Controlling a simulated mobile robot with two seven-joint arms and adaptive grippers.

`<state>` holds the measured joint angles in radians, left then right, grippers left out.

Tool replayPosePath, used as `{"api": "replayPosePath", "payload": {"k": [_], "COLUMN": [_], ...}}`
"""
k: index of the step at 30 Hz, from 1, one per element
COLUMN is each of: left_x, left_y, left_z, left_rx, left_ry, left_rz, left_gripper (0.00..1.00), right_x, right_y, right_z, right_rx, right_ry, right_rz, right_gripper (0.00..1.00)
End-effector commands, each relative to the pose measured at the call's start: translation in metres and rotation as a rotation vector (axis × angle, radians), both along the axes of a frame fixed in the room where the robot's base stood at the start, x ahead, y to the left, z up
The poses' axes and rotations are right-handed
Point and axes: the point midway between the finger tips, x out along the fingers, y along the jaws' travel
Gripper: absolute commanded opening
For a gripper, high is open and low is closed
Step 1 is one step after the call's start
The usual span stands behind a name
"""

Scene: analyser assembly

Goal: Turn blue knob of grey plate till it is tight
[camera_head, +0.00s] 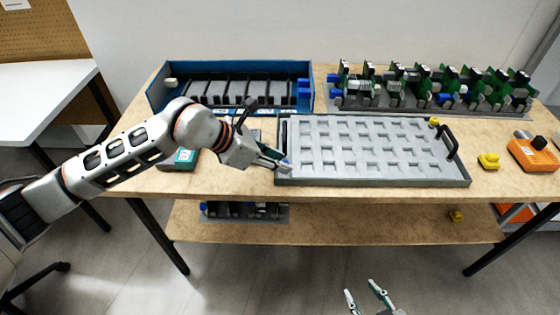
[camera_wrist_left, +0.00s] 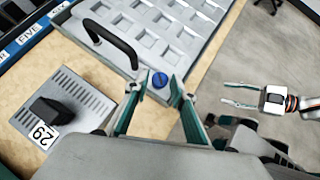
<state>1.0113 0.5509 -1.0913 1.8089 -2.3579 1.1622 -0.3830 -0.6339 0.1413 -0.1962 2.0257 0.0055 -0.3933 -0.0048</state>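The grey plate (camera_head: 380,180) with rows of recesses lies on the table; its corner also shows in the wrist view (camera_wrist_left: 185,50). The blue knob (camera_wrist_left: 160,80) sits on the plate's near-left corner and shows as a small blue spot in the head view (camera_head: 287,168). My left gripper (camera_head: 282,163) is at that corner. In the wrist view my left fingertips (camera_wrist_left: 159,77) stand on either side of the knob, open, with small gaps visible. My right gripper (camera_head: 363,292) is open and empty in front of the table; it also shows in the wrist view (camera_wrist_left: 240,95).
A blue crate (camera_head: 160,98) and a rack of green boards (camera_head: 430,85) stand behind the plate. Black handles (camera_head: 448,142) rise from the plate's ends. A yellow piece (camera_head: 488,161) and an orange device (camera_head: 533,154) lie at right. A boxy device (camera_head: 180,158) is left.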

Motion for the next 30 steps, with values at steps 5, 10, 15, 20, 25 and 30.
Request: {"api": "replayPosePath", "payload": {"k": [5, 10, 15, 20, 25, 30], "left_x": [0.002, 0.002, 0.002, 0.002, 0.003, 0.005], "left_y": [-0.005, -0.005, -0.005, -0.005, -0.005, -0.004], "left_z": [-0.006, -0.006, -0.006, -0.006, -0.007, -0.009], "left_rx": [0.001, 0.001, 0.001, 0.001, 0.001, 0.001], "left_ry": [0.001, 0.000, 0.000, 0.000, 0.001, 0.003], "left_rz": [0.001, 0.000, 0.000, -0.001, -0.025, -0.096], "left_gripper": [0.25, 0.25, 0.00, 0.00, 0.00, 0.00], "right_x": [0.001, 0.003, 0.006, 0.007, 0.005, 0.000], "right_y": [-0.001, 0.000, 0.000, 0.000, 0.000, 0.000], "right_z": [0.001, 0.002, 0.003, 0.003, -0.002, -0.012], "right_rx": [-0.001, -0.002, -0.001, -0.002, -0.002, -0.007], "right_ry": [-0.004, -0.006, -0.011, -0.012, -0.005, 0.008], "right_rz": [-0.001, 0.000, 0.000, 0.001, 0.002, 0.004], "right_gripper": [0.40, 0.40, 0.40, 0.40, 0.40, 0.40]}}
